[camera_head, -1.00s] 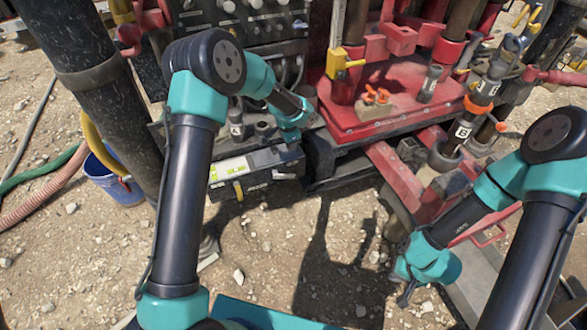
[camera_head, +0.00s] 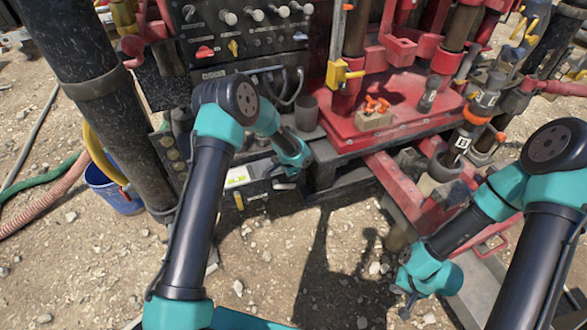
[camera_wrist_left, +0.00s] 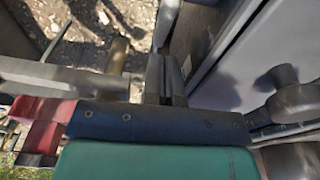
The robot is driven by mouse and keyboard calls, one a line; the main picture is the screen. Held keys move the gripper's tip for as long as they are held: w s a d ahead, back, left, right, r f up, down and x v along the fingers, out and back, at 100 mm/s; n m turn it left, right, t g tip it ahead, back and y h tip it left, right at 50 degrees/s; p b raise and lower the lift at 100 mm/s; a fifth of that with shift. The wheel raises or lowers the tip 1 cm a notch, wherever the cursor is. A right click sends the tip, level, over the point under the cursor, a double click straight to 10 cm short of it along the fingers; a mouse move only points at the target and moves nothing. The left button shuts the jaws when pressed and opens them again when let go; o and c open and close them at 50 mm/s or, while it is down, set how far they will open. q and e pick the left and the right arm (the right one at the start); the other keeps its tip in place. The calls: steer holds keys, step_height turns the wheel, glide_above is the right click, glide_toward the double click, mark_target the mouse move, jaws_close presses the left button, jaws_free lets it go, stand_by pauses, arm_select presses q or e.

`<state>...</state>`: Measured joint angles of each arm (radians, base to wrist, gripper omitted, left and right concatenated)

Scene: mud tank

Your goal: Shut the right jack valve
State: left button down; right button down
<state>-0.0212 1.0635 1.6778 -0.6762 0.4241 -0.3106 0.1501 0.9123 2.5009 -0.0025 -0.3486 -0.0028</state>
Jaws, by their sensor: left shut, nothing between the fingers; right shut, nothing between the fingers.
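A yellow lever (camera_head: 238,200) shows on the front of the labelled box. The black control panel (camera_head: 262,42) above carries several knobs, a red lever (camera_head: 205,52) and a yellow lever (camera_head: 233,47). I cannot tell which control is the right jack valve. My right gripper (camera_head: 408,303) is shut and empty over the ground.
A red platform (camera_head: 395,110) with small orange handles (camera_head: 376,104) stands right of the left gripper. A thick black post (camera_head: 105,110) and a blue bucket (camera_head: 112,190) are at the left. Open gravel lies in the lower middle.

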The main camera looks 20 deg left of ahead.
arm_select(q)
steer(key=shift+s+a+f, duration=0.2)
steer(key=shift+f, duration=0.55)
steer(key=shift+w+d+f, duration=0.1)
steer(key=shift+f, duration=0.3)
steer(key=r, duration=0.1)
steer(key=d+r, duration=0.1)
steer(key=w+r, duration=0.1)
steer(key=r, duration=0.1)
steer(key=shift+w+d, duration=0.1)
steer(key=shift+d, duration=0.2)
step_height(320, 180, up, 10)
steer(key=shift+s+a+f, duration=0.2)
arm_select(e)
steer(key=shift+s+d, duration=0.2)
steer(key=shift+d, duration=0.15)
